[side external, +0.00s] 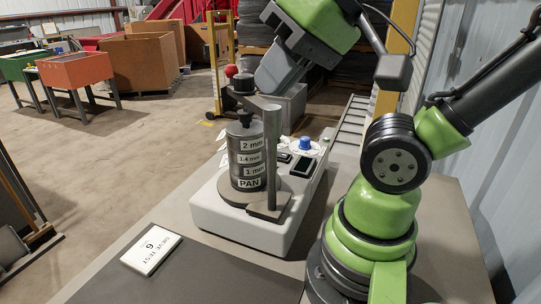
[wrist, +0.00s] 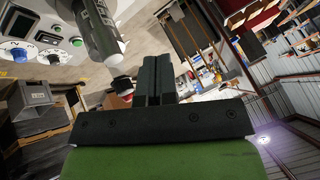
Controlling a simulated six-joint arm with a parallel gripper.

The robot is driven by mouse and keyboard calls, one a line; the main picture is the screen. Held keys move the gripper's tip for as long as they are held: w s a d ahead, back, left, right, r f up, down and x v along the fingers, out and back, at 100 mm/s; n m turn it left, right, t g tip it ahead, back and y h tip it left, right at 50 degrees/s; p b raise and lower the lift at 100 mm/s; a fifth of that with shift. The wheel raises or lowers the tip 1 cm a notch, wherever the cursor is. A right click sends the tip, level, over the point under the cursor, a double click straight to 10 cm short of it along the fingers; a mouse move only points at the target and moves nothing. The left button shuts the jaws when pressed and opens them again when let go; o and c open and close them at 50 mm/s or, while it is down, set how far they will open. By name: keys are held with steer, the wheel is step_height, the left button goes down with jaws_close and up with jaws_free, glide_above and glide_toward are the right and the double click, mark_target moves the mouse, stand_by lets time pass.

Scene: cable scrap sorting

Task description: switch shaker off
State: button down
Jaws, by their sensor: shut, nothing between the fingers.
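The sieve shaker (side external: 225,215) is a pale box on the table with a stack of sieves (side external: 247,160) marked 2 mm, 1.4 mm, 1 mm and PAN. Its panel has a blue knob (side external: 305,143) and a dark display (side external: 302,166). In the wrist view the blue knob (wrist: 19,55), the display (wrist: 48,38) and a green button (wrist: 77,42) show at the upper left. My gripper (side external: 265,88) is above the shaker, over its upright post (side external: 272,150), clear of the panel. Its fingers (wrist: 157,62) are shut and empty in the wrist view.
A white card (side external: 151,252) reading SIEVE TEST 6 lies on the dark mat (side external: 190,285). A black clamp knob (side external: 243,82) stands over the sieve stack, close to my gripper. Orange bins (side external: 78,70) stand on the floor behind.

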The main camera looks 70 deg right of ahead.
step_height(320, 180, up, 4)
steer(key=f, duration=0.1)
steer(key=m+g+h, duration=0.2)
steer(key=m+g, duration=0.5)
steer(key=m, duration=0.7)
glide_above(286, 155)
step_height(286, 155, down, 13)
steer(key=shift+w+f, duration=0.1)
steer(key=shift+f, duration=0.3)
step_height(286, 155, down, 14)
